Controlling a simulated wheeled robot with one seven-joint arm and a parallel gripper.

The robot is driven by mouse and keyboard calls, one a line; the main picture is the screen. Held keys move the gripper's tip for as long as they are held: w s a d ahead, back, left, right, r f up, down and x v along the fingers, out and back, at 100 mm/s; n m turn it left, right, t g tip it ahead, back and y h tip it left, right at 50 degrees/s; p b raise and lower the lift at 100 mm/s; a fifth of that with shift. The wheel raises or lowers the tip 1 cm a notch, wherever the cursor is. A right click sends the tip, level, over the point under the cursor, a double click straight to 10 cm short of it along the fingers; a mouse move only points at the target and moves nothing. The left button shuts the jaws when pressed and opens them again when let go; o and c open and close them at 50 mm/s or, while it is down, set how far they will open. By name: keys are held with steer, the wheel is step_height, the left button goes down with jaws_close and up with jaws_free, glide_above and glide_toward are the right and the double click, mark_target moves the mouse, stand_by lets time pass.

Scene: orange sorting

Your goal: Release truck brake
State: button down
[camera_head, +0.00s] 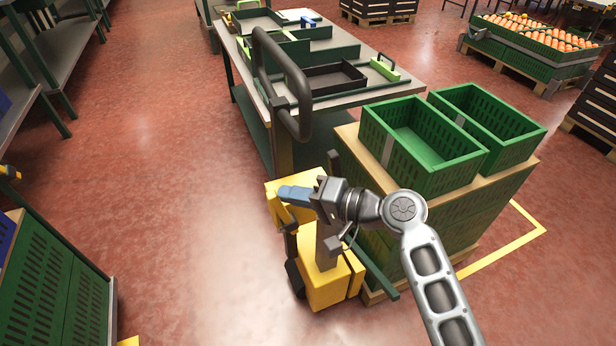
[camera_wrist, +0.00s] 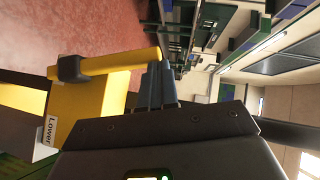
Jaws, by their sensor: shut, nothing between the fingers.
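The truck is a yellow hand truck (camera_head: 328,282) with a tall dark loop handle (camera_head: 296,85), standing beside a pallet load of green crates. My gripper (camera_head: 283,191) is over the truck's yellow upper part, with its blue-grey fingers pointing left and closed together, nothing between them. In the wrist view the fingers (camera_wrist: 160,68) are beside the end of a yellow bar (camera_wrist: 115,64) with a dark clamp on it. I cannot tell whether they touch it. A label reading "Lower" (camera_wrist: 49,130) is on the truck's yellow body. I cannot make out which part is the brake.
Two empty green crates (camera_head: 378,137) stand on the load right of the truck. A sorting table (camera_head: 345,90) with trays is behind it. A green crate stack (camera_head: 60,290) stands at the lower left. The red floor between is clear.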

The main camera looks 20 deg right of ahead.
mark_target(276, 203)
steer(key=shift+a+f+n+h+p, duration=0.1)
steer(key=shift+a+n+h+p, duration=0.25)
steer(key=shift+a, duration=0.5)
steer(key=shift+a+f+n+h+p, duration=0.15)
steer(key=shift+a+p, duration=0.35)
steer(key=shift+a, duration=0.3)
steer(key=shift+a+g, duration=0.2)
steer(key=shift+g, duration=0.1)
steer(key=shift+s+r, duration=0.1)
steer(key=shift+s, duration=0.05)
